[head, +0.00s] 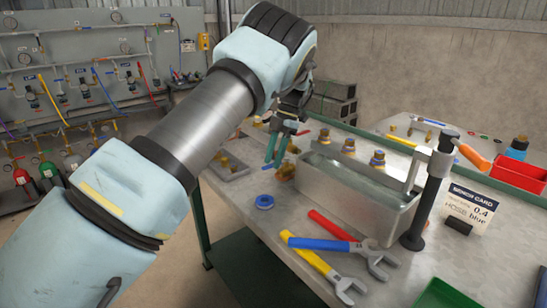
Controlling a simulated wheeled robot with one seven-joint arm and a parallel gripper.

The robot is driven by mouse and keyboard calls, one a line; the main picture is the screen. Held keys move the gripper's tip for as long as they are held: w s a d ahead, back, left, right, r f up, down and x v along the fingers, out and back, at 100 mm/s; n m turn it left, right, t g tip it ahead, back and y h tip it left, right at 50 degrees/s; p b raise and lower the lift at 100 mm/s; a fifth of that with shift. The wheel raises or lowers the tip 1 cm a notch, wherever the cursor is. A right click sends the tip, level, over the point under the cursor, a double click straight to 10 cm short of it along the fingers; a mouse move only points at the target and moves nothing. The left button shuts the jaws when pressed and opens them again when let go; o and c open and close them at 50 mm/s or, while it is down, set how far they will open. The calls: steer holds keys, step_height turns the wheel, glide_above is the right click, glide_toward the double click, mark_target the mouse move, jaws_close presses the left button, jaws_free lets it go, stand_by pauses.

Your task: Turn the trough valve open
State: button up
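My gripper (275,158) reaches down over the left end of the grey metal trough (350,205) on the workbench. Its two teal fingers look a little apart, with nothing seen between them. A brass fitting (287,171) sits just below and right of the fingertips, beside the trough's left end. I cannot tell if they touch, nor whether this fitting is the trough valve. No valve handle is clearly visible; my arm and gripper hide part of this area.
Wrenches with red, blue and yellow handles (319,245) lie in front of the trough, near a blue ring (264,201). A black post (428,195) and a card (467,209) stand right. Brass fittings (377,159) stand behind. A red bin (519,177) is far right.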

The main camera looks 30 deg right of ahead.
mark_target(284, 159)
steer(key=shift+o, duration=0.8)
steer(key=s+b+v, duration=0.1)
steer(key=v, duration=0.9)
steer(key=shift+w+r, duration=0.4)
steer(key=shift+w, duration=0.1)
steer(key=shift+d, duration=0.15)
